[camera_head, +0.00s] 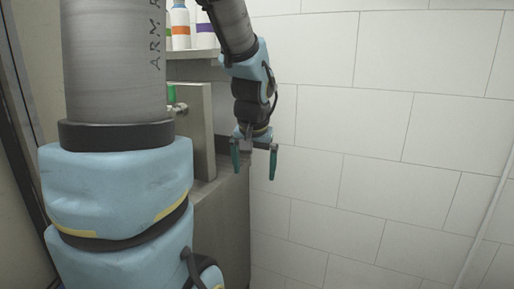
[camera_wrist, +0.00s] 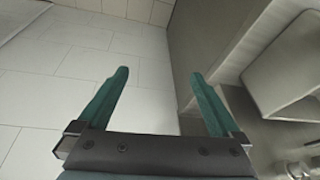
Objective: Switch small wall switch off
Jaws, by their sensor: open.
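My gripper (camera_head: 254,163) hangs down in front of the tiled wall in the head view, its two teal fingers spread apart with nothing between them. The wrist view also shows my gripper (camera_wrist: 158,95) open and empty, with white tiles behind it. I cannot make out a small wall switch in either view. My arm hides part of the left side of the head view.
Bottles (camera_head: 181,27) stand on a shelf (camera_head: 195,55) behind my arm. Below is a grey metal unit (camera_head: 222,215) with an upright panel (camera_head: 199,125). The white tiled wall (camera_head: 390,130) to the right is bare. A box-shaped metal part (camera_wrist: 290,75) lies right of my gripper.

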